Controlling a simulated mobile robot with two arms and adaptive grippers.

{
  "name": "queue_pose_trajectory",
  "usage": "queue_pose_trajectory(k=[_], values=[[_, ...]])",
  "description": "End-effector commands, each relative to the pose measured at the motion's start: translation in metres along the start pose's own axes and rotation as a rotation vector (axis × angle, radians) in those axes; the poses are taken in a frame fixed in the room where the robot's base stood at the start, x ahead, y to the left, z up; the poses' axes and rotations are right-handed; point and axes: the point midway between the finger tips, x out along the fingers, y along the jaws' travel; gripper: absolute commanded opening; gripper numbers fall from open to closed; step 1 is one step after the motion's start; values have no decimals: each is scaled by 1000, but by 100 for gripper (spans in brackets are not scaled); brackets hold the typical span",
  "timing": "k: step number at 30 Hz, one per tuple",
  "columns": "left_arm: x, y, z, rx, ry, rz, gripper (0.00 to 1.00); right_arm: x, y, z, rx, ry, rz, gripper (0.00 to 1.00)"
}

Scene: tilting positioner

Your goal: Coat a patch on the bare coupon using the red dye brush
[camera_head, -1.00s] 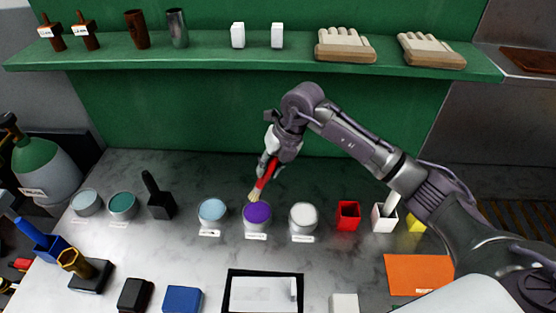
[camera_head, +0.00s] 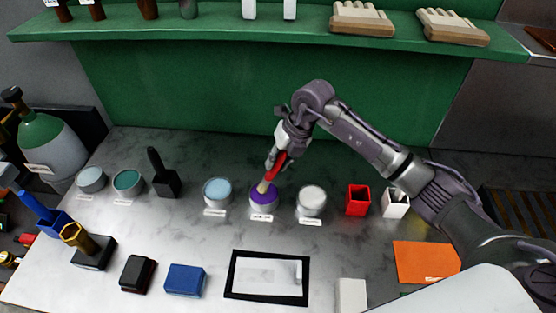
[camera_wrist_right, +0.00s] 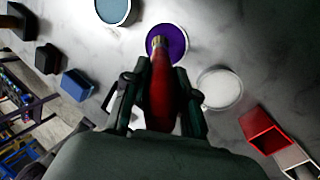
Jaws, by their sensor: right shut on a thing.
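My right gripper (camera_head: 277,153) is shut on the red-handled brush (camera_head: 276,170), which it holds tilted with its bristles downward. The bristles meet the purple surface of the middle pot (camera_head: 264,203) in the head view; I cannot tell how deep they are. In the right wrist view the red handle (camera_wrist_right: 160,92) lies between the fingers and its tip is over the purple pot (camera_wrist_right: 178,45). A pale plate in a black frame (camera_head: 231,276) lies at the front of the table; it may be the coupon. My left gripper is not in view.
A light blue pot (camera_head: 217,193) and a white pot (camera_head: 311,201) flank the purple one. A red holder (camera_head: 358,200) and a white holder (camera_head: 396,204) stand to the right. A blue block (camera_head: 185,280) and an orange sheet (camera_head: 425,262) lie nearer. A green shelf (camera_head: 280,28) runs behind.

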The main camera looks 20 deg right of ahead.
Motion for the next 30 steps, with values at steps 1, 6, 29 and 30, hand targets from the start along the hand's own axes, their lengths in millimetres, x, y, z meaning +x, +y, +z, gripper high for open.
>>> queue_pose_trajectory(k=[1,6,29,30], values=[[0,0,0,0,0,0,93,0,0,0,0,-1,0,0],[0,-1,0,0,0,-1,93,0,0,0,0,-1,0,0],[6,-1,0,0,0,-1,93,7,-2,0,0,-1,0,0],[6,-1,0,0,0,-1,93,7,-3,0,0,-1,0,0]])
